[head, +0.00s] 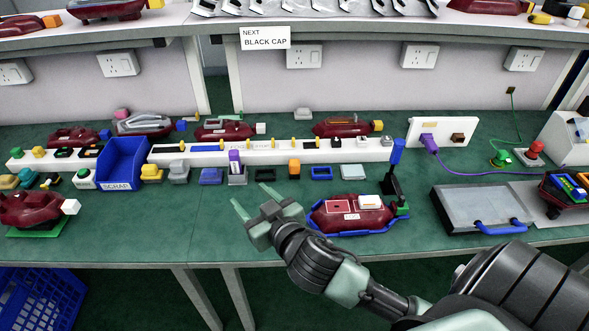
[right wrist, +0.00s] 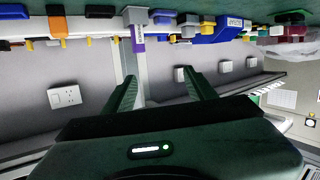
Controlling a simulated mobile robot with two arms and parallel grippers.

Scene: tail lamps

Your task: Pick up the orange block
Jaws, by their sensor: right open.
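A small orange block (head: 294,168) stands on the green bench in the row of small parts before the white rail. In the right wrist view, an orange piece (right wrist: 57,24), likely the same block, shows near the top left edge. My right gripper (head: 252,198) is open and empty in the head view, in front and to the left of the block and apart from it. In the right wrist view its two fingers (right wrist: 162,84) are spread with nothing between them. My left gripper is not in view.
A dark red lamp (head: 352,215) in a blue-edged holder sits just right of my gripper. A purple-and-white part (head: 236,167) stands left of the block, a blue-rimmed part (head: 321,173) right of it. A blue scrap bin (head: 122,163) is farther left. Bare bench lies left of my gripper.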

